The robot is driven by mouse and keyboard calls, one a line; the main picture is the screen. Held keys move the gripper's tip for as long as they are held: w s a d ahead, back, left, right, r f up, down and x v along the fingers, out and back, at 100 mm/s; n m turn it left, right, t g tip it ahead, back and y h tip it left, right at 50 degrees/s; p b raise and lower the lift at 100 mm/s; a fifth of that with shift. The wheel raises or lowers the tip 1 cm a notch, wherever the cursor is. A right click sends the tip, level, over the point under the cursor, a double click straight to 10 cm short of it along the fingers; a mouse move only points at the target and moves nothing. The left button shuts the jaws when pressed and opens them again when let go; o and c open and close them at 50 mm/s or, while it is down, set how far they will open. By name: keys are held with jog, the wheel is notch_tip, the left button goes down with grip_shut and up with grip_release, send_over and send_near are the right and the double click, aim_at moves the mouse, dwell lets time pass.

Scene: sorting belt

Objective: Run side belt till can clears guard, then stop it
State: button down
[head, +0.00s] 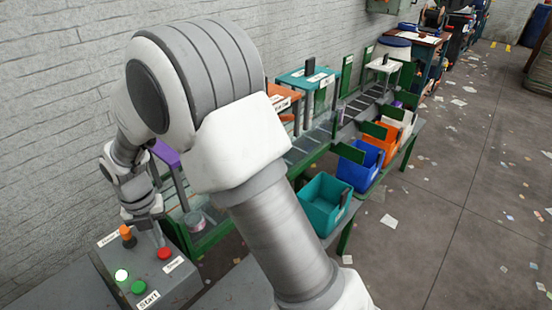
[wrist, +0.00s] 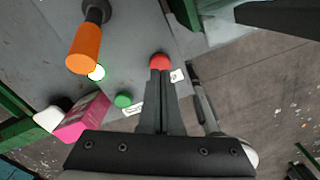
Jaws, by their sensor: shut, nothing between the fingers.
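The grey control box (head: 190,279) carries an orange-topped lever (head: 127,236), a lit white lamp (head: 121,275), a green button (head: 138,287) labelled Start, and a red button (head: 164,253) with a label. My gripper (wrist: 160,70) is shut and empty, its tips at the red button (wrist: 159,60); whether they touch it I cannot tell. The lever (wrist: 84,48), lamp (wrist: 97,72) and green button (wrist: 122,100) also show in the wrist view. My arm hides much of the belt; which part is the guard is unclear.
A purple-topped stand (head: 165,153) is left of my arm. Teal (head: 322,205), blue (head: 358,167) and orange bins line the belt's right side. A pink box (wrist: 82,118) lies left in the wrist view. Open floor with paper scraps is at right.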

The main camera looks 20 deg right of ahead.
aim_at(164, 252)
jog(key=shift+f+b, duration=0.9)
jog(key=shift+f, duration=0.65)
jog(key=shift+r, duration=0.15)
jog(key=shift+r+p, duration=1.25)
jog(key=shift+r, duration=0.15)
jog(key=shift+r, duration=0.1)
jog(key=shift+r+p, duration=2)
jog(key=shift+r, duration=0.4)
